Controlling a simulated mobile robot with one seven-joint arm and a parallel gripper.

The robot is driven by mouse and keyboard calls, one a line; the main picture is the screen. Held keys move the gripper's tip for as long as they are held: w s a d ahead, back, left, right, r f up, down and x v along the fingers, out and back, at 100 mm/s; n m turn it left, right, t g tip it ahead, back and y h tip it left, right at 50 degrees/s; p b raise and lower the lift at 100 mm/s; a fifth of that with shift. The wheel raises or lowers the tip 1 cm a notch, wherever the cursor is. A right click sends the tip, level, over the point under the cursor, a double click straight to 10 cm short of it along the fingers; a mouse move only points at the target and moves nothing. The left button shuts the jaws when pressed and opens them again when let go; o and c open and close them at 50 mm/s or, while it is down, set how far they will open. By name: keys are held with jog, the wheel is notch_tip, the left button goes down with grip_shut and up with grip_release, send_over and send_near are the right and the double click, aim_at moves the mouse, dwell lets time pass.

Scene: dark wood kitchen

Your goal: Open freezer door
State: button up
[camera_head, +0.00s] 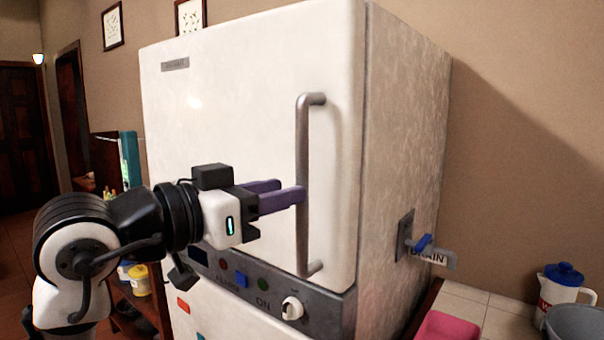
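The white freezer (240,110) stands in the middle of the view, its door (225,75) closed. A grey vertical bar handle (302,140) runs along the right side of the door. My gripper (292,195) reaches in from the left with two purple fingers. The nearer fingertip overlaps the handle at about its middle height. The farther finger is partly hidden behind the nearer one. Whether the fingers are closed around the bar or only beside it cannot be told.
A control panel with a white knob (292,308) lies below the door. A pink container (447,327), a white jug (562,287) and a grey bowl (571,323) stand at lower right.

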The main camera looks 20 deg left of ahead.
jog(key=p+x, duration=0.1)
jog(key=x, duration=0.4)
jog(key=shift+a, duration=0.1)
grip_shut()
